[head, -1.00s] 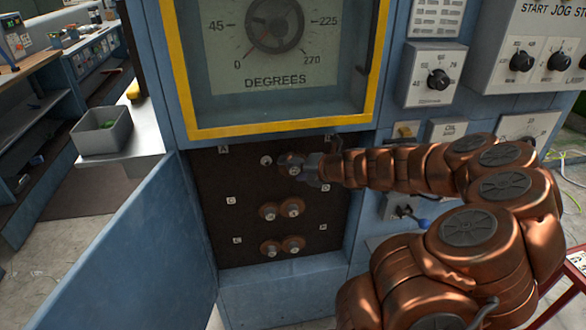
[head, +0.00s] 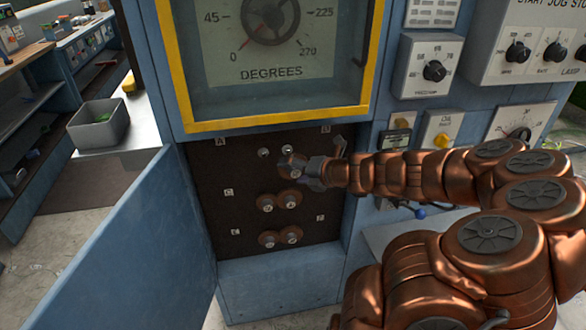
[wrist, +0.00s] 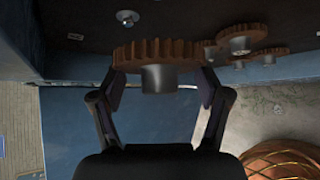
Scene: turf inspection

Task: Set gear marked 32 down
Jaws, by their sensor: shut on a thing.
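A brown gear with a grey hub (head: 293,163) is held between the fingers of my gripper (head: 308,171), in front of the dark gear panel (head: 215,200) in the cabinet. In the wrist view the toothed gear (wrist: 150,54) spans the fingertips of my gripper (wrist: 162,88), with its grey hub facing the camera. No number on it can be read. Two bare pegs, left (head: 263,152) and right (head: 285,152), show in the top row, behind and just above the gear; it looks apart from them.
Gear pairs sit in the middle row (head: 278,201) and bottom row (head: 279,238). The blue door (head: 110,240) stands open at left. A grey bin (head: 98,130) with something green inside stands on a pale bench top (head: 125,140), which has some clear surface. A glazed dial box (head: 270,60) overhangs the panel.

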